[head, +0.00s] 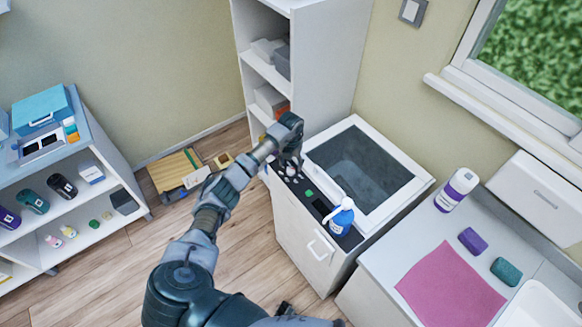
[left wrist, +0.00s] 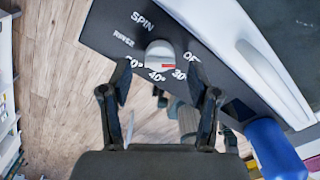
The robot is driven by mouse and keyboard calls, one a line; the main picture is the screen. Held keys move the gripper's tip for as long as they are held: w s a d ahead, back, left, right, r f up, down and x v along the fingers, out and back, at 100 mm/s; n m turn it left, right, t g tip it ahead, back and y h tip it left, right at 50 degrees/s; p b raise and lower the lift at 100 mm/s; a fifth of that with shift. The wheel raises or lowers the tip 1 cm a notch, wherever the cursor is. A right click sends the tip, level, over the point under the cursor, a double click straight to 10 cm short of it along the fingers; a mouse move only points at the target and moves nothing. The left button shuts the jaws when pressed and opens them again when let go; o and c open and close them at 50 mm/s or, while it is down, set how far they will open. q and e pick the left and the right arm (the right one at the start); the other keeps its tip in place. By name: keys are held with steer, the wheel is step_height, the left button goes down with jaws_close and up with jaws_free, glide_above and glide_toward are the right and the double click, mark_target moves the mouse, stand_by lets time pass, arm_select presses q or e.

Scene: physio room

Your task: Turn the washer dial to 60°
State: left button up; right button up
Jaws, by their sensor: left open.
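The washer (head: 318,248) is a white top-loader with a dark lid window and a dark control panel along its front edge. In the left wrist view, its pale dial (left wrist: 159,50) has a small red mark on its lower side, towards the 40° and 30° labels; the exact setting is unclear. SPIN, RINSE and a partly covered OFF also show. The label left of 40° is partly hidden by a finger. My left gripper (head: 290,163) is over the panel; its open fingers also show in the left wrist view (left wrist: 160,105), either side of the dial's lower side. My right gripper is not seen.
A blue pump bottle (head: 340,218) stands on the panel's right end, and also shows in the left wrist view (left wrist: 274,150). A tall white shelf (head: 325,60) stands behind the washer. A counter (head: 385,262) with a pink cloth (head: 450,285) is to the right.

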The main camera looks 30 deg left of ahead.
mark_target(291, 170)
arm_select(q)
steer(key=shift+a+f, duration=0.1)
steer(key=shift+f, duration=1.25)
steer(key=c, duration=1.2)
steer(key=shift+o, duration=0.2)
